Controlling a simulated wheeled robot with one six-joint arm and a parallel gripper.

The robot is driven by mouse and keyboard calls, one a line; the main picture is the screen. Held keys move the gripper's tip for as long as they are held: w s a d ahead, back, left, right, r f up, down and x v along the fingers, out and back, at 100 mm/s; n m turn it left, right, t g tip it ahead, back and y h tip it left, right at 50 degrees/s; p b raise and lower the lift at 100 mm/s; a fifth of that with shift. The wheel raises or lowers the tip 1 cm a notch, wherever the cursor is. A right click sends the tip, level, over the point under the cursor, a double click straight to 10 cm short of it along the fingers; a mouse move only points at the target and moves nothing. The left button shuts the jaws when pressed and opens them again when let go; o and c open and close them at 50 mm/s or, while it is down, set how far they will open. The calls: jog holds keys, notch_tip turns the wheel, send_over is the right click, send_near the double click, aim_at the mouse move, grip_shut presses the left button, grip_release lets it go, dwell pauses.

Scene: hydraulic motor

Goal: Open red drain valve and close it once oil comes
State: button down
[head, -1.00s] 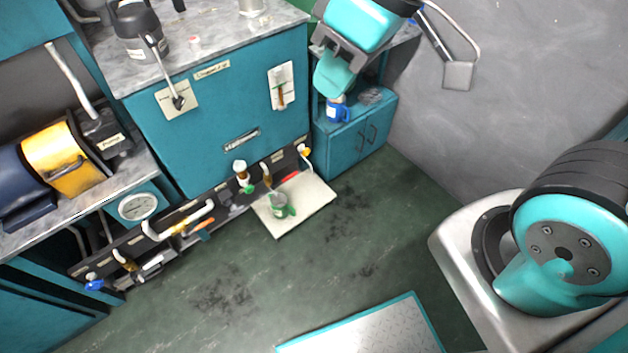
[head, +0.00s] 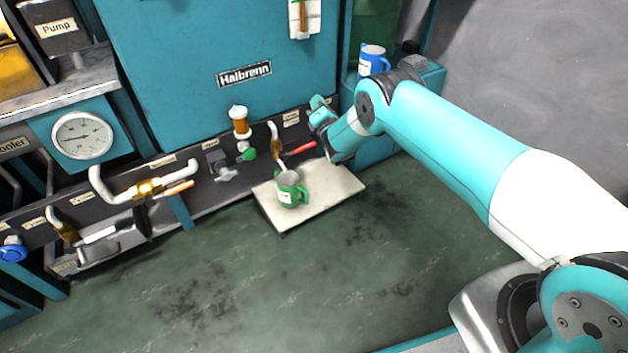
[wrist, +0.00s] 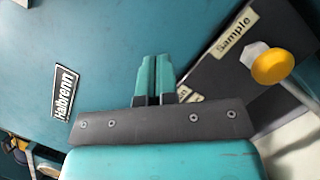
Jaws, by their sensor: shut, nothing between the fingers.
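The red drain valve handle (head: 302,148) sticks out to the right from a brass and white pipe (head: 276,142) low on the teal cabinet. A green mug (head: 290,190) stands below it on a pale square plate (head: 330,192). I see no oil stream at the pipe; the mug's inside is too small to read. My gripper (head: 317,102) is up and right of the red handle, close to the cabinet front and apart from the handle. In the wrist view my gripper (wrist: 156,72) has its two teal fingers together, with nothing between them. The red handle is not recognisable there.
A yellow knob (wrist: 271,66) under a "Sample" label (wrist: 235,32) is right of the fingers in the wrist view. An amber sight glass (head: 240,122) and a green knob (head: 249,154) are left of the drain pipe. The floor in front is clear.

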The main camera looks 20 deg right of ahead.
aim_at(298, 149)
jog(key=s+f+n+t+y+b, duration=0.2)
jog(key=s+f+n+y+b, duration=0.25)
jog(key=f, duration=0.65)
jog(key=s+f+n+t+y+b, duration=0.1)
jog(key=s+f+n+b, duration=0.3)
jog(key=s+f+n, duration=0.55)
jog(key=w+a+r+m+b, duration=0.1)
jog(key=w+r+b, duration=0.2)
jog(key=w+b, duration=0.7)
jog(key=shift+w+a+r+b, duration=0.15)
jog(key=shift+w+a+b, duration=0.25)
jog(key=shift+b, duration=0.8)
jog(key=shift+d+r+m+p, duration=0.1)
jog(key=shift+r+m+p, duration=0.15)
jog(key=shift+p, duration=0.4)
